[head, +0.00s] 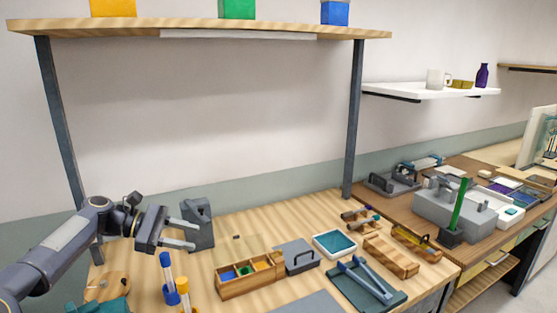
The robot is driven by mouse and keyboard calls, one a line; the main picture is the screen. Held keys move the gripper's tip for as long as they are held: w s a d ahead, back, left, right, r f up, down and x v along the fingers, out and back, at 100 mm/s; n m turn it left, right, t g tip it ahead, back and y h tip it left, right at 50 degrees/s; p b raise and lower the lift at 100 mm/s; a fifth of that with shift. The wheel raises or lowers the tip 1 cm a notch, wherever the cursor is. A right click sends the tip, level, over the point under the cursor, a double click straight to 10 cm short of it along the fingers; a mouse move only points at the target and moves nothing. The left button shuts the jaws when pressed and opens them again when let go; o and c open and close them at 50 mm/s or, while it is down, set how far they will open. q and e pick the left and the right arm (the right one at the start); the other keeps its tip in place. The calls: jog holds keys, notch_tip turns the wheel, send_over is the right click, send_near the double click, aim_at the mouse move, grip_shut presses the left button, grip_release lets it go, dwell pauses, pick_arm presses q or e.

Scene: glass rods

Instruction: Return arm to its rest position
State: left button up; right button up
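My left arm (60,240) reaches in from the left edge, above the left end of the wooden table. My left gripper (196,237) points to the right with its two light fingers apart and nothing seen between them. It is in front of a dark grey block-like stand (200,213); I cannot tell whether they touch. Below the gripper, a rod with a blue holder (170,293) and one with a yellow holder (187,308) stand upright, the yellow one cut by the lower edge. My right gripper is not in view.
A wooden compartment box (250,287), a grey box with a handle (298,257), a white-rimmed tray (334,245) and a dark tray with blue tongs (345,290) crowd the table (285,217). A shelf (200,28) on posts (354,120) hangs over it.

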pick_arm(q)
jog(key=s+d+r+m+y, duration=0.1)
jog(key=s+d+m+y, duration=0.2)
jog(key=s, duration=0.5)
jog(key=s+d+m+y, duration=0.2)
jog(key=s+m+y, duration=0.2)
jog(key=s, duration=0.5)
jog(key=s+a+f+m+t+y, duration=0.1)
jog(key=s+f+m, duration=0.2)
jog(key=s, duration=0.7)
jog(key=s+a+f+m+t+y, duration=0.2)
jog(key=s+f+m, duration=0.2)
jog(key=s+f, duration=0.3)
jog(key=s, duration=0.3)
jog(key=shift+f, duration=0.15)
jog(key=shift+s+t, duration=0.15)
jog(key=shift+t, duration=0.15)
